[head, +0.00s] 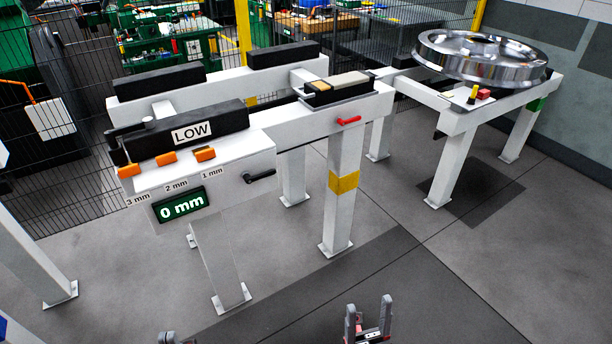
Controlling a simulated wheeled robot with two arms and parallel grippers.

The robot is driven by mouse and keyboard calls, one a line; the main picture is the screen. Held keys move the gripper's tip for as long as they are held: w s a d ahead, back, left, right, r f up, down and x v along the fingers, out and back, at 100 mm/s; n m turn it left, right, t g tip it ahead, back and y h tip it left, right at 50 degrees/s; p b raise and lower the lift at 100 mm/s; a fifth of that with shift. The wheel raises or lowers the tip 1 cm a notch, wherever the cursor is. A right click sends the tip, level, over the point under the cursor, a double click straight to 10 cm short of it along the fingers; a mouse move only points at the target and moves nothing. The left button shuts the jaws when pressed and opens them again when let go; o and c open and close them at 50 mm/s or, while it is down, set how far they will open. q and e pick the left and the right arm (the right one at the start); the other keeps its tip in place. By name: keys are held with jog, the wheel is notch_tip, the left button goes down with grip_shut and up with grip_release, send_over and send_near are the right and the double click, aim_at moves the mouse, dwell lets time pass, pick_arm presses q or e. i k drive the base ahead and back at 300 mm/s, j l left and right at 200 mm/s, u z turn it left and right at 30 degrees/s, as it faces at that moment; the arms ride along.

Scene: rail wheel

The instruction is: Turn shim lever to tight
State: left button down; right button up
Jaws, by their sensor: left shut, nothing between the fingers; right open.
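A black lever (260,177) sits on the front face of a white box (228,172), its handle near level. A small red lever (348,120) sits on the beam further back, also near level. No tight or loose marking is readable by either, so I cannot tell which is the shim lever. Orange shims (166,158) lie on the box's top edge above 3 mm, 2 mm and 1 mm labels. A green display (181,205) reads 0 mm. My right gripper (368,314) is open and empty at the bottom, apart from both levers. My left gripper (166,338) is shut, mostly cut off at the bottom edge.
A black block marked LOW (192,132) rests on the box. A shiny rail wheel (480,58) lies on a white stand at the right. White legs (340,205) stand beneath the beam. The grey floor in front is clear. A mesh fence runs behind.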

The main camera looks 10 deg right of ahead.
aim_at(247, 178)
jog(key=i+z, duration=0.4)
jog(key=i, duration=0.7)
